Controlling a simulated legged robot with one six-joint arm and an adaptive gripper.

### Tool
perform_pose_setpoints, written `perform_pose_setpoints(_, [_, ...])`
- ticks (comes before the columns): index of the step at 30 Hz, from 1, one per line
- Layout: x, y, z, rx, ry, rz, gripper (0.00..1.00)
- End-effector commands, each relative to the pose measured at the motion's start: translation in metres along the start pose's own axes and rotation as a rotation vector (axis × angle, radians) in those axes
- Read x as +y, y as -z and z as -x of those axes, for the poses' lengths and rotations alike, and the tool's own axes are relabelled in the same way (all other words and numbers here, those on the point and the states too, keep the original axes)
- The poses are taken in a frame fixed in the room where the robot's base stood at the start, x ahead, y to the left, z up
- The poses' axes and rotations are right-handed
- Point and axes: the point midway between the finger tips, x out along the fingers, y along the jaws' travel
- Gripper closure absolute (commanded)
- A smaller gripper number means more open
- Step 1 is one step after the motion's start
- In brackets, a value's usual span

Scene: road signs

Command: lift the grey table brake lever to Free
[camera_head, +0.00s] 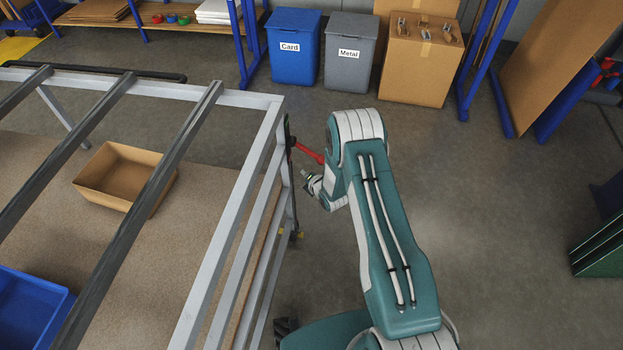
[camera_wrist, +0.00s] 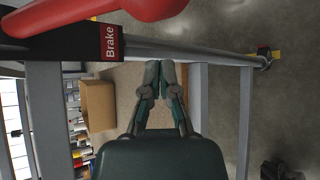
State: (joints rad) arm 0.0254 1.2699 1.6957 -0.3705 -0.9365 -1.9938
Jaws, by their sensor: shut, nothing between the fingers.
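The brake lever (camera_head: 309,153) is a red bar on the end of the grey table (camera_head: 262,150), and it points out toward my arm. In the wrist view the red lever (camera_wrist: 115,12) crosses the top left, with a black and red "Brake" label (camera_wrist: 110,42) beside it. My gripper (camera_wrist: 159,72) is shut and empty, with its fingertips close together. It is apart from the lever, with the lever beyond and to the left of the tips in the wrist view. In the head view my gripper (camera_head: 309,181) is just below the lever, partly hidden by my arm.
The table's grey rails (camera_wrist: 215,57) run close to my gripper. A cardboard tray (camera_head: 125,175) and a blue bin (camera_head: 30,310) show below the frame bars. Blue Card (camera_head: 293,55) and grey Metal (camera_head: 347,60) bins stand behind.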

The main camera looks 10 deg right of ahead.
Motion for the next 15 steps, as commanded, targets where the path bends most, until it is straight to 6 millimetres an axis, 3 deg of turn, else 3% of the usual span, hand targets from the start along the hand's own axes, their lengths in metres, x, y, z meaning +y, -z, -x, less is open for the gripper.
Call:
perform_pose_setpoints(1, [0.0,-0.013,0.005,-0.006,0.001,-0.001,1.0])
perform_pose_setpoints(6, [0.0,-0.031,0.013,-0.003,0.0,-0.002,1.0])
perform_pose_setpoints(15, [0.0,-0.038,0.015,-0.001,0.001,-0.001,1.0])
